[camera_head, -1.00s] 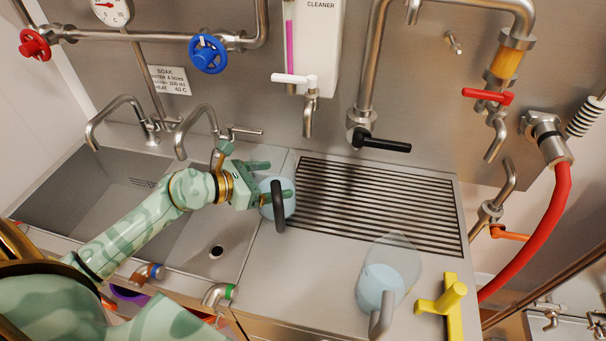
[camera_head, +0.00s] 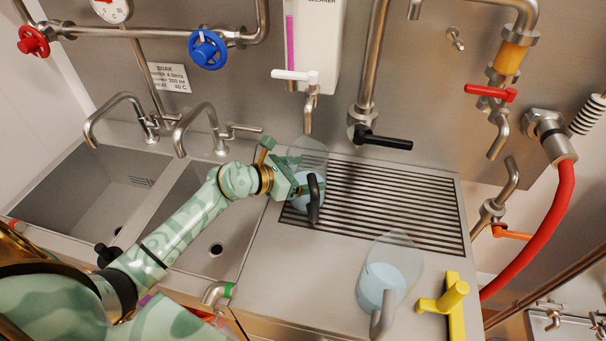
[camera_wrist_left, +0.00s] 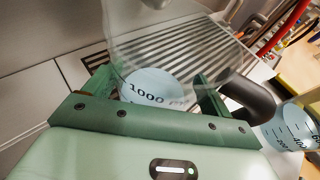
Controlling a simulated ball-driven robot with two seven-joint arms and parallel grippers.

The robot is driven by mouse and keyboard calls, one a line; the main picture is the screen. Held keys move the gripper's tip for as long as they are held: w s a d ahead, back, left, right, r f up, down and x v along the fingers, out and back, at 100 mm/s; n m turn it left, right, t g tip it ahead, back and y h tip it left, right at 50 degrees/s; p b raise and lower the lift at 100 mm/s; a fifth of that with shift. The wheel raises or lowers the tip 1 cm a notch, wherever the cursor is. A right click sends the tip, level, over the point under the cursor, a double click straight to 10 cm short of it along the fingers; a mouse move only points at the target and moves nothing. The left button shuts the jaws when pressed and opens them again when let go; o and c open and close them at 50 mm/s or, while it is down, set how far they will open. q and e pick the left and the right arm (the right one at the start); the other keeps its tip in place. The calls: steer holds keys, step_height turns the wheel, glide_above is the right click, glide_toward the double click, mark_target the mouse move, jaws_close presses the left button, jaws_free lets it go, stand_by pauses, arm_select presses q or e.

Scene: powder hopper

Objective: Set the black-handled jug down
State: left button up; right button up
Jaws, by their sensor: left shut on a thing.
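The black-handled jug (camera_head: 308,194) is a clear jug with pale blue liquid and a dark handle. My left gripper (camera_head: 300,188) is shut on it, at the left edge of the slatted drain grille (camera_head: 400,205). In the left wrist view the jug (camera_wrist_left: 150,88) stands between the two green fingers (camera_wrist_left: 160,105), with "1000" printed on it and its dark handle to the right. I cannot tell whether its base touches the grille. My right gripper is not in view.
A second jug (camera_head: 382,285) with a grey handle stands on the steel counter, beside a yellow fixture (camera_head: 446,298). The cleaner tap (camera_head: 309,105) hangs just above the held jug. Two sinks lie to the left. The grille's right part is clear.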

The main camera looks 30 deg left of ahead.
arm_select(q)
steer(key=o, duration=1.3)
steer(key=shift+f, duration=0.1)
steer(key=shift+c, duration=0.2)
steer(key=shift+r, duration=0.25)
steer(key=p+v, duration=0.1)
steer(key=v, duration=1.1)
steer(key=shift+s+d+f, duration=0.1)
steer(key=shift+s, duration=0.05)
